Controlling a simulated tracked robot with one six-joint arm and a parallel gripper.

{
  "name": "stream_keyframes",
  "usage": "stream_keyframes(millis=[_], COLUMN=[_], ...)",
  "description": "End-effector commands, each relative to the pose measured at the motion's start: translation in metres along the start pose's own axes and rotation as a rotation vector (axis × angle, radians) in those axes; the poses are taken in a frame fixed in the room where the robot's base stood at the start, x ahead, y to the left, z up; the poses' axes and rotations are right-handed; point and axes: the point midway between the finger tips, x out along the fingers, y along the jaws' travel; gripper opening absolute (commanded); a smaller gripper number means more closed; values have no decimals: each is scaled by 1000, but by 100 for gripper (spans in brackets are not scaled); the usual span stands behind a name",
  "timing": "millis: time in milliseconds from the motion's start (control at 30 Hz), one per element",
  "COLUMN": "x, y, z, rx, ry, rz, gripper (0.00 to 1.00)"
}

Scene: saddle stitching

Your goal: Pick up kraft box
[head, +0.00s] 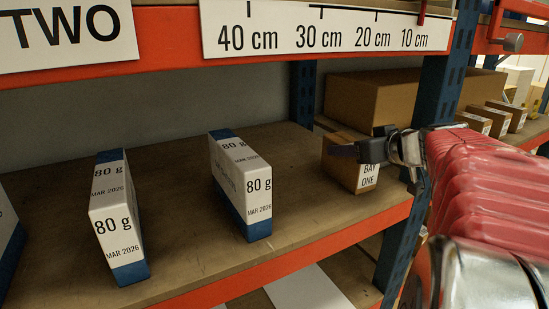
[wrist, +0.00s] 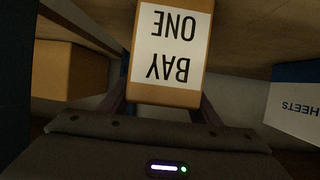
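The kraft box (head: 347,166) is a small brown carton with a white "BAY ONE" label. It stands near the right end of the middle shelf in the head view. In the wrist view the kraft box (wrist: 167,94) is straight ahead, its label upside down. My gripper (head: 364,150) is at the box's upper part, with one dark finger crossing in front of it. In the wrist view the fingers of my gripper (wrist: 163,112) are spread to either side of the box's near end. I see no clear grip; the fingertips are partly hidden by the box.
Two white-and-blue "80 g" packs, one nearer (head: 241,187) and one farther left (head: 115,218), stand left of the box. A blue upright (head: 436,92) is close by my arm. A larger brown carton (head: 372,97) stands behind. The shelf's orange front beam (head: 300,259) runs below.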

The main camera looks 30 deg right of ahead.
Motion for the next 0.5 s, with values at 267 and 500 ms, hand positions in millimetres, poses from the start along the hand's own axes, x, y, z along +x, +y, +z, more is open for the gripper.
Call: stream_keyframes(millis=[267,500], x=[0,0], y=[0,0], z=[0,0], rx=[0,0], ry=[0,0], rz=[0,0], gripper=[37,20])
